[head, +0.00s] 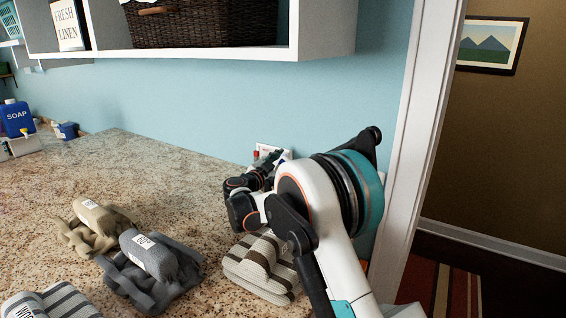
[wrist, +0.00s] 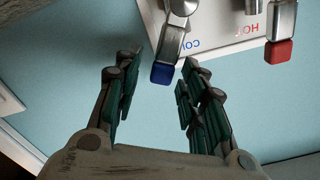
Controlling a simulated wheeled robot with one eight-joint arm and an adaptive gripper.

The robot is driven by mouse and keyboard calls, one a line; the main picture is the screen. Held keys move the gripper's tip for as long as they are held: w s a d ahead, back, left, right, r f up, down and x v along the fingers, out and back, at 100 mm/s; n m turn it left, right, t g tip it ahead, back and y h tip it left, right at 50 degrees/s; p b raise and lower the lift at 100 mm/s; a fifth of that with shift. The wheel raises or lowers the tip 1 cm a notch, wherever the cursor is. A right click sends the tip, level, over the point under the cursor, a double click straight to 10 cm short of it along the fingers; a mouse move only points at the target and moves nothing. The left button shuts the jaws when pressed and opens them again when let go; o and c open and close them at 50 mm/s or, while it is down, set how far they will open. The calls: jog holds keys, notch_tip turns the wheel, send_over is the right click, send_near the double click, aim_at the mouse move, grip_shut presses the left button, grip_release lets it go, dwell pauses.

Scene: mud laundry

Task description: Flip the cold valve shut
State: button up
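The cold valve lever (wrist: 171,42) is metal with a blue tip (wrist: 163,73). It hangs from a white valve plate (wrist: 218,30) at the top of the wrist view, beside upside-down blue lettering that is partly hidden. My gripper (wrist: 156,66) is open, with dark green-padded fingers on both sides of the blue tip. The right finger is close to the tip; I cannot tell whether they touch. In the head view my gripper (head: 247,200) is at the wall box (head: 264,149), and my arm hides most of the valves.
The hot valve lever (wrist: 283,22) with a red tip (wrist: 279,51) is right of the cold one in the wrist view. Striped folded towels (head: 262,268) lie on the counter under my gripper. A white shelf (head: 320,40) overhangs.

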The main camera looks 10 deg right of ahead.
jog(key=v, duration=1.1)
jog(key=shift+s+a, duration=0.1)
jog(key=shift+a, duration=0.05)
jog(key=shift+c, duration=0.3)
jog(key=shift+a, duration=0.1)
grip_shut()
jog(key=w+a+r+n+g+h+p, duration=0.1)
jog(key=w+a+r+n+g+p, duration=0.2)
jog(key=n, duration=0.5)
jog(key=w+a+r+n+g+h+p, duration=0.1)
jog(key=w+a+n+p, duration=0.1)
jog(key=w+a+n, duration=0.45)
jog(key=w+d+f+n+b, duration=0.1)
jog(key=d+f+b, duration=0.1)
jog(key=d, duration=1)
jog(key=shift+w+f, duration=0.2)
jog(key=shift+f, duration=0.65)
